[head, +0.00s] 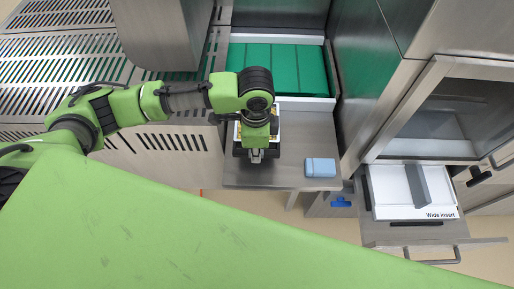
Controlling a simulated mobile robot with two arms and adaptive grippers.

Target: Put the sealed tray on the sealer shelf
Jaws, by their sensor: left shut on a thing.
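My left gripper (257,156) points down over the steel shelf (295,135) in the middle of the view. It is shut on the sealed tray (283,108), which is mostly hidden under the gripper and wrist. Only pale and yellow edges of the tray show around them. I cannot tell whether the tray touches the shelf.
A light blue block (320,167) sits on the shelf's right side. Behind the shelf is a green conveyor belt (278,69). At the right, a drawer (395,229) holds a white insert marked "Wide insert" (390,200). Slotted steel panels (60,70) stand at the left.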

